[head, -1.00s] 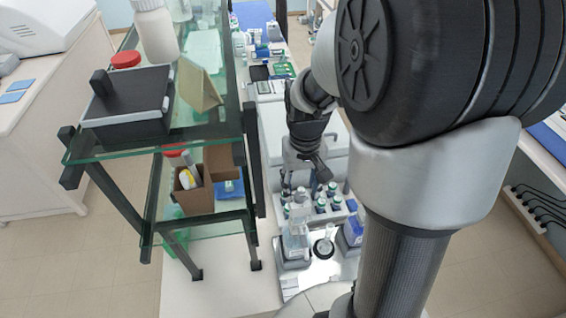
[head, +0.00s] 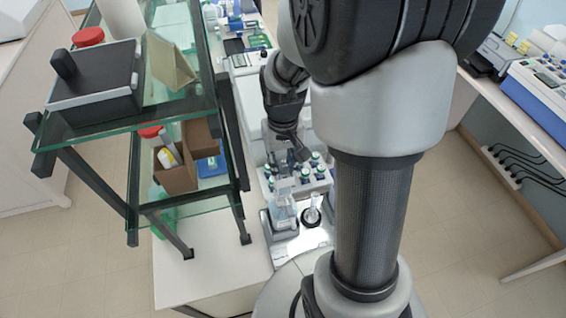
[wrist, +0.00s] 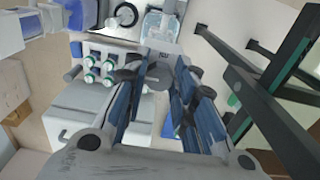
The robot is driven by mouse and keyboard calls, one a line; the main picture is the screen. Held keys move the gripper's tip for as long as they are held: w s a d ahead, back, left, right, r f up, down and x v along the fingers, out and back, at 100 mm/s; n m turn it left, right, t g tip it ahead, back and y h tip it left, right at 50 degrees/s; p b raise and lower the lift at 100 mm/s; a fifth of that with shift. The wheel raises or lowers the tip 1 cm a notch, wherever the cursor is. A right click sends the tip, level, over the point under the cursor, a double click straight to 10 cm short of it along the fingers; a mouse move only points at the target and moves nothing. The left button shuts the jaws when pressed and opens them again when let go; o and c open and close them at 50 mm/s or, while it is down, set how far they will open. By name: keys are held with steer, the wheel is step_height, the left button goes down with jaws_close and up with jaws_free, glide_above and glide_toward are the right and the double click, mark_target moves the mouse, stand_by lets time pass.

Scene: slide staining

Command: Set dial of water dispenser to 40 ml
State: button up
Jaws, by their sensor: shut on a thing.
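The water dispenser is a clear bottle (head: 283,208) with a pale head. In the wrist view its bottle (wrist: 160,24) is at the top, and its grey head (wrist: 160,53) carries small dark lettering. My gripper (head: 290,150) is above and behind the bottle in the head view. In the wrist view my gripper (wrist: 161,76) has its blue-lined fingers on either side of a round grey dial (wrist: 158,76) and is shut on it. The dial's setting cannot be read.
Several green-and-white capped bottles (head: 312,172) stand close beside the dispenser. A small flask (head: 313,213) stands to its right. A dark-framed glass shelf (head: 130,128) is close on the left. Open floor (head: 450,240) lies to the right.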

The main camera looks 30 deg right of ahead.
steer(key=c, duration=0.4)
jaws_close()
steer(key=shift+n, duration=0.3)
steer(key=n+b, duration=0.1)
steer(key=n, duration=0.2)
steer(key=shift+d, duration=0.1)
steer(key=shift+n+b, duration=0.3)
steer(key=shift+n, duration=2.2)
steer(key=o, duration=1)
jaws_free()
steer(key=shift+o, duration=0.2)
